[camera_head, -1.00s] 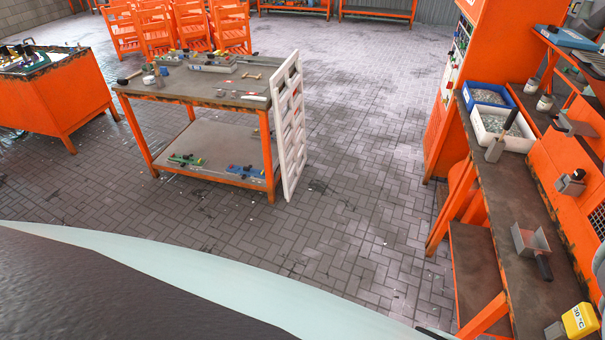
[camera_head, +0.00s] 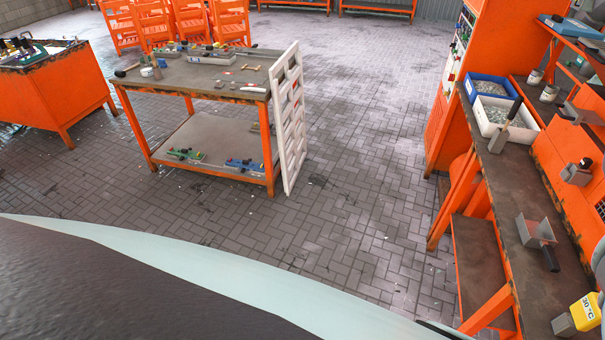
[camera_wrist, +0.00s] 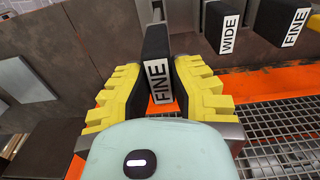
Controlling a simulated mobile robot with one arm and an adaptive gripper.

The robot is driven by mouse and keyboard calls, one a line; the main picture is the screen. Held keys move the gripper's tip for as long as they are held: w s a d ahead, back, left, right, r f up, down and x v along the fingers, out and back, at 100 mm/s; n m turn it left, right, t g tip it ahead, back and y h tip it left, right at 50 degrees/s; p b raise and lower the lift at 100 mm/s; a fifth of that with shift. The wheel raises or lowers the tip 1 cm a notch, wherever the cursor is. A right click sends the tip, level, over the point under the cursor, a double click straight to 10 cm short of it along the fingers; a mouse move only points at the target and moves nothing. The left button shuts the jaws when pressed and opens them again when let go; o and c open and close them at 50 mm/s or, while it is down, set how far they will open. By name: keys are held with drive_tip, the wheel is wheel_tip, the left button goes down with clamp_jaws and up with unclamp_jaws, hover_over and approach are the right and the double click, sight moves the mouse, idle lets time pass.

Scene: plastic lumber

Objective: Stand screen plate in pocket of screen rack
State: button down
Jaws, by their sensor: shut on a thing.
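In the wrist view my gripper (camera_wrist: 160,95) is shut on a black block labelled FINE (camera_wrist: 157,50), with a yellow ribbed finger on each side. This block looks like the handle of a screen plate; a grey part shows just beyond it, and the rest is hidden. Two similar black blocks, labelled WIDE (camera_wrist: 230,27) and FINE (camera_wrist: 295,22), stand to its upper right. They may be handles of other plates. I cannot clearly make out the rack or its pocket. My gripper does not show in the head view.
In the wrist view, a metal grating (camera_wrist: 280,130) lies at lower right beside an orange rail (camera_wrist: 262,84). In the head view, a long bench (camera_head: 515,195) at right carries a scoop (camera_head: 536,232) and bins. A worktable (camera_head: 190,75) stands ahead, with open floor (camera_head: 365,150) between.

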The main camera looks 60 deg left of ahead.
drive_tip(key=shift+w+f+b, duration=0.1)
drive_tip(key=shift+f+b, duration=3.4)
drive_tip(key=shift+f, duration=0.15)
drive_tip(key=c, duration=0.9)
unclamp_jaws()
